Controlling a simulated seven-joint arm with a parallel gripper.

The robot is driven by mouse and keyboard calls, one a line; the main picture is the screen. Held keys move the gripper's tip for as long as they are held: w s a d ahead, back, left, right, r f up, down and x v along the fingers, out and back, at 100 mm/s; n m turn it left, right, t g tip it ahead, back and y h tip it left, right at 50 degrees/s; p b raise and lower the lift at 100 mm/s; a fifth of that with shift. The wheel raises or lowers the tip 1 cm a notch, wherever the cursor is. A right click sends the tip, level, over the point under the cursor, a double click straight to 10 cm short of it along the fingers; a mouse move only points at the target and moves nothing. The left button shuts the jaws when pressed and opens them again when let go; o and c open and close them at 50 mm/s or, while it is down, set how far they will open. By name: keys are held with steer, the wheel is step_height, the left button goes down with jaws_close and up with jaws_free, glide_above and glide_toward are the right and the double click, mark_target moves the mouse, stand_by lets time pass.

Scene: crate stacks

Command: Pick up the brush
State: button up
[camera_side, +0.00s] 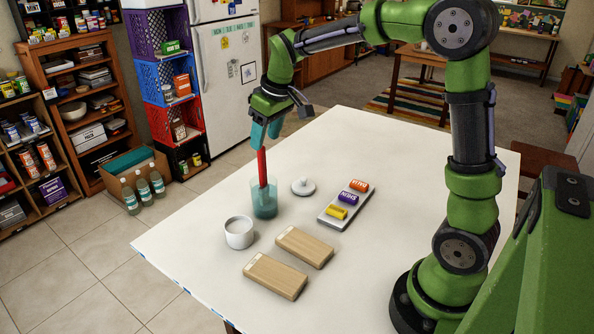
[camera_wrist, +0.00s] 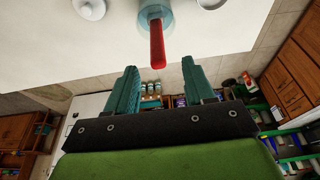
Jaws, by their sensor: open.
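The brush shows as a red handle (camera_side: 262,166) standing nearly upright in a teal see-through cup (camera_side: 264,203) near the table's far-left part. Its lower end is inside the cup and not clear. In the wrist view the red handle (camera_wrist: 157,44) points out of the cup (camera_wrist: 154,12) toward my gripper. My gripper (camera_side: 266,136) is above the cup, with its teal fingers around or very close to the handle's top in the side view. In the wrist view the fingers (camera_wrist: 158,88) are spread apart, with nothing between them; the handle's end lies just beyond their tips.
A white mug (camera_side: 239,232) and a white lid (camera_side: 303,186) stand near the cup. A grey tray (camera_side: 330,220) holds orange, purple and yellow items. Two wooden boxes (camera_side: 304,247) (camera_side: 275,276) lie toward the front. The table's right part is clear.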

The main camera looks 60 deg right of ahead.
mark_target(260, 159)
steer(key=x, duration=0.8)
steer(key=shift+w+d+f, duration=0.15)
steer(key=shift+w+f, duration=0.05)
steer(key=shift+w, duration=0.05)
jaws_close()
